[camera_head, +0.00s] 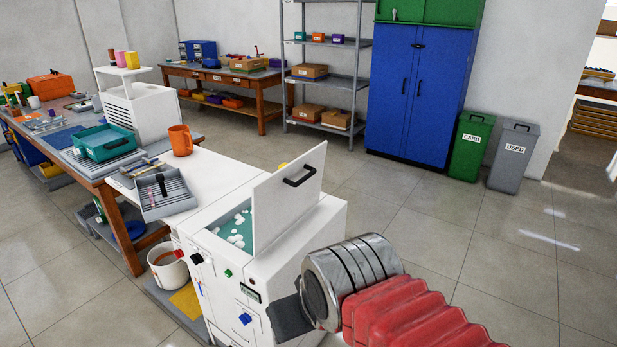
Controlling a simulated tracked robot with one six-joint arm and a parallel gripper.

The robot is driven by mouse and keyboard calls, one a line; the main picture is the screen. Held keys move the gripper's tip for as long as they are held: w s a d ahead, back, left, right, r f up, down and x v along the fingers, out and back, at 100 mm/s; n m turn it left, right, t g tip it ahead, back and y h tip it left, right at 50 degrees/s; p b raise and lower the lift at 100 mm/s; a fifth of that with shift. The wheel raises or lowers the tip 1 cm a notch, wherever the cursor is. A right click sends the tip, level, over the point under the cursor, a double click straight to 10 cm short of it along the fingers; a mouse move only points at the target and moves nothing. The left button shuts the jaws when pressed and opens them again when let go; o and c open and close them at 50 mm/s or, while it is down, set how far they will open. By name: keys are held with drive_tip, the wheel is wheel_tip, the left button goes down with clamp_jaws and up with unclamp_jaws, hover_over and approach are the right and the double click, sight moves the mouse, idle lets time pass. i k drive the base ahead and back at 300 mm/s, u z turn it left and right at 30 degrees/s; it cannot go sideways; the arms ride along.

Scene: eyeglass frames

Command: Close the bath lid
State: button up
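The bath lid (274,212) is a white panel with a black handle (299,177) near its upper right. It stands raised, nearly upright, at the right side of the bath opening. The bath (285,263) is a white floor cabinet with teal liquid (231,240) and white floating pieces showing in its open top. My arm, with a silver joint and red bellows, reaches in from the lower right. The dark end of my gripper (289,318) is in front of the cabinet, below the lid and apart from the handle. Its fingers cannot be made out clearly.
A white bucket (167,268) stands below. Open floor (480,250) lies to the right, before two bins (513,157).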

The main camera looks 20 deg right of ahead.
sight(280, 199)
drive_tip(key=u, duration=0.05)
drive_tip(key=i, duration=1)
drive_tip(key=z, duration=0.05)
